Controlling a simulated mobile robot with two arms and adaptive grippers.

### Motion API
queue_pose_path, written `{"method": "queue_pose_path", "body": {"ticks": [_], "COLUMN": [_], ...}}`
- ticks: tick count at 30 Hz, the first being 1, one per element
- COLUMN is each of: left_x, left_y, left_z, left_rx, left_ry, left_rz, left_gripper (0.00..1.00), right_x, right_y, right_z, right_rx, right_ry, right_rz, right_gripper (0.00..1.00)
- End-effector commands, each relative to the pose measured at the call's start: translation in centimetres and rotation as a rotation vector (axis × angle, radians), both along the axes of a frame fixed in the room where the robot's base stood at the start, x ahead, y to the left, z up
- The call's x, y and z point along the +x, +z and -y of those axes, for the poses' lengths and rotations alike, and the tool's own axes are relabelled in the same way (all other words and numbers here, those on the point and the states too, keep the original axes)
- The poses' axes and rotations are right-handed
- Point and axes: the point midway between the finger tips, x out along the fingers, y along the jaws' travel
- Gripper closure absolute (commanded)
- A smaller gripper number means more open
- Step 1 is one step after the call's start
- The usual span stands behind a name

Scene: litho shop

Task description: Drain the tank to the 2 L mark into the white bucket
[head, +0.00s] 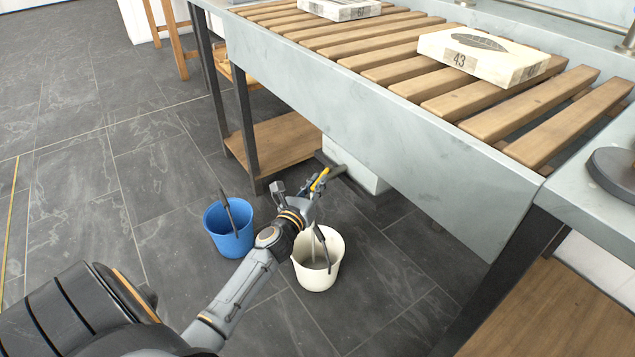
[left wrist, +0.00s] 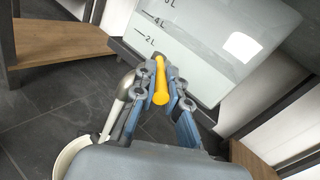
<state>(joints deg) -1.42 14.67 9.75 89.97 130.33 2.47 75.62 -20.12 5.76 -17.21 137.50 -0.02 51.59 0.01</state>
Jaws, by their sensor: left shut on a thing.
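My left gripper (head: 315,184) is shut on the yellow valve handle (left wrist: 160,82), low in front of the tank. The tank (left wrist: 205,45) is pale, with black marks; 2 L and 4 L are readable in the left wrist view, and the liquid level is not clear to me. In the head view part of the tank (head: 357,172) shows under the sink. The white bucket (head: 318,278) stands on the floor just below my left wrist; its rim also shows in the left wrist view (left wrist: 66,158). Its contents are hard to make out. My right gripper is out of view.
A blue bucket (head: 228,238) stands on the floor left of my left forearm. The sink's front wall (head: 400,135) with wooden slats above overhangs the tank. A wooden shelf (head: 275,145) and dark legs stand at the left. Open tiled floor lies farther left.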

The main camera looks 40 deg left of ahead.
Motion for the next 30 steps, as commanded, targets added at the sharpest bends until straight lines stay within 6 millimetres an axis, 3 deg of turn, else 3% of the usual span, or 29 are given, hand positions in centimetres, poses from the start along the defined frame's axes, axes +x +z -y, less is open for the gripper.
{"method": "queue_pose_path", "body": {"ticks": [5, 6, 9, 20, 23, 30], "left_x": [0.0, 0.0, 0.0, -0.5, -1.7, -6.5], "left_y": [-0.1, -0.1, -0.1, -0.1, -0.2, -0.2], "left_z": [0.1, 0.1, 0.0, 0.1, 0.3, 1.4], "left_rx": [0.000, 0.000, 0.000, 0.001, 0.000, -0.002], "left_ry": [0.000, 0.000, 0.001, 0.001, 0.000, 0.001], "left_rz": [-0.002, -0.002, -0.002, -0.002, -0.003, -0.003], "left_gripper": [1.00, 0.80, 0.64, 0.64, 0.64, 0.64], "right_x": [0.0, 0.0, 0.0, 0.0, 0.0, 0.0], "right_y": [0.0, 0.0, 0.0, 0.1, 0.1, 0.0], "right_z": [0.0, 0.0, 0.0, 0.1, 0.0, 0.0], "right_rx": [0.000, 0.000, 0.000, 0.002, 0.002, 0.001], "right_ry": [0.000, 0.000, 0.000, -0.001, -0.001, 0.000], "right_rz": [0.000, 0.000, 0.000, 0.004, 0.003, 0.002], "right_gripper": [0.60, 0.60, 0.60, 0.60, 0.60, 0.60]}}
